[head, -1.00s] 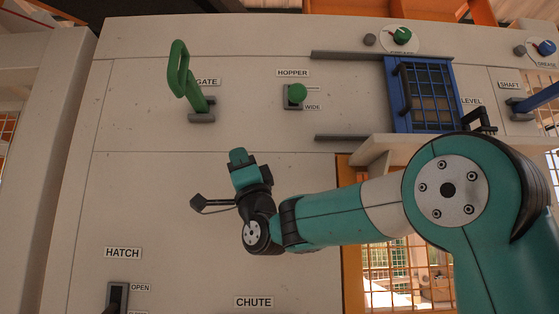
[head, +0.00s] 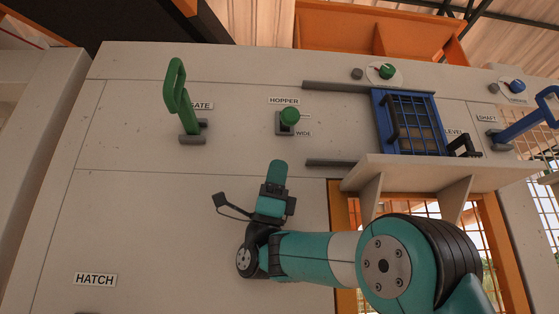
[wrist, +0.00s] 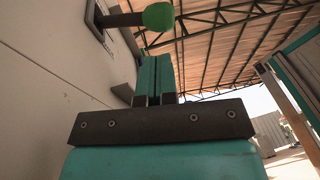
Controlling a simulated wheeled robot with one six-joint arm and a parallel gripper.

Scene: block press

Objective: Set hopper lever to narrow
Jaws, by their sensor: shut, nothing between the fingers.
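The hopper lever (head: 290,117) has a round green knob on a dark slotted plate (head: 283,129), below the HOPPER label (head: 284,101). The WIDE label sits at the slot's lower right; the small label above it is partly hidden by the knob. The knob stands near the upper part of the slot. My gripper (head: 279,165) is below the lever, pointing up, shut and empty, apart from the knob. In the wrist view the green knob (wrist: 159,17) on its dark stem is beyond the teal fingertips (wrist: 155,60), sticking out from the panel at left.
A green gate handle (head: 181,98) stands to the left. A blue grated door (head: 411,122) between grey rails is to the right, above a beige ledge (head: 440,172). A blue shaft lever (head: 525,122) is at far right. The panel around my gripper is clear.

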